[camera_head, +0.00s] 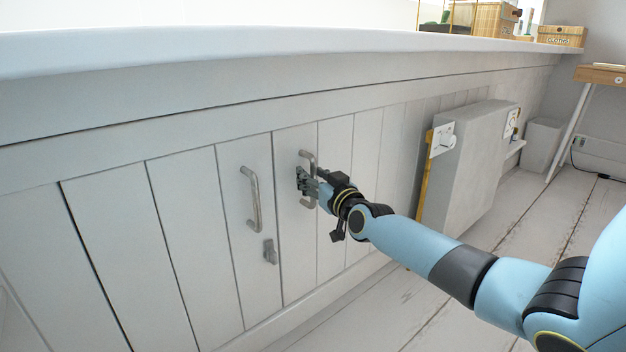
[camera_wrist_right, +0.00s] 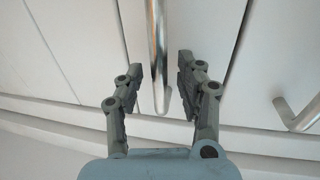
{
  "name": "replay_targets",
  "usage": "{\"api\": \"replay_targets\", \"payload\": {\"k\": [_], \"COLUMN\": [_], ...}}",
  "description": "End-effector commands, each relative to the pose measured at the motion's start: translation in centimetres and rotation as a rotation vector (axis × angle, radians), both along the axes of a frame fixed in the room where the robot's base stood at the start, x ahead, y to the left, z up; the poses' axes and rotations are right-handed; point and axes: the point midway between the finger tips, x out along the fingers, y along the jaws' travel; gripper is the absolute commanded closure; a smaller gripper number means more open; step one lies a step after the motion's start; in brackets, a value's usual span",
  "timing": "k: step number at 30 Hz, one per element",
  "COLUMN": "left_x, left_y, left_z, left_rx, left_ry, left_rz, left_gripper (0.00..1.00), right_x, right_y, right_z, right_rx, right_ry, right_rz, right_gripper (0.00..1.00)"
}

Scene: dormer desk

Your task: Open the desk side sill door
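The sill doors are white plank panels under a long sill, with two metal bar handles. The right-hand handle (camera_head: 309,158) is partly hidden behind my right gripper (camera_head: 304,181). In the wrist view this bar handle (camera_wrist_right: 158,45) runs between the two fingers of my right gripper (camera_wrist_right: 160,80). The fingers are apart, one on each side of the bar, with gaps visible. The left-hand handle (camera_head: 252,199) is free, and a handle also shows at the right of the wrist view (camera_wrist_right: 300,115). The door panel (camera_head: 295,245) looks flush with its neighbours. My left gripper is not in view.
A small grey latch (camera_head: 270,251) sits below the left-hand handle. A grey box unit (camera_head: 475,165) with a yellow edge stands out from the wall to the right. Wooden boxes (camera_head: 560,36) sit on the sill (camera_head: 250,50). The plank floor (camera_head: 380,310) is clear nearby.

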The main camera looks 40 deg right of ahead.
Motion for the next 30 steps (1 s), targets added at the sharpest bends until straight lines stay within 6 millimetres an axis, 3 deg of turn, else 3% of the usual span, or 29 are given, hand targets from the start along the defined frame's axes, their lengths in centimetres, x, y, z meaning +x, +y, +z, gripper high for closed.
{"api": "replay_targets", "payload": {"k": [5,13,30], "left_x": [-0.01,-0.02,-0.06], "left_y": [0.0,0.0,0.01], "left_z": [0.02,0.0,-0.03], "left_rx": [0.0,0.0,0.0], "left_ry": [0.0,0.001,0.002], "left_rz": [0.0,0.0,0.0], "left_gripper": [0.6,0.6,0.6], "right_x": [-0.01,-0.03,-0.09], "right_y": [0.0,0.0,0.02], "right_z": [0.01,-0.02,-0.08], "right_rx": [0.0,0.0,0.0], "right_ry": [0.0,0.001,0.002], "right_rz": [0.0,0.0,0.001], "right_gripper": [0.64,0.99,1.0]}}
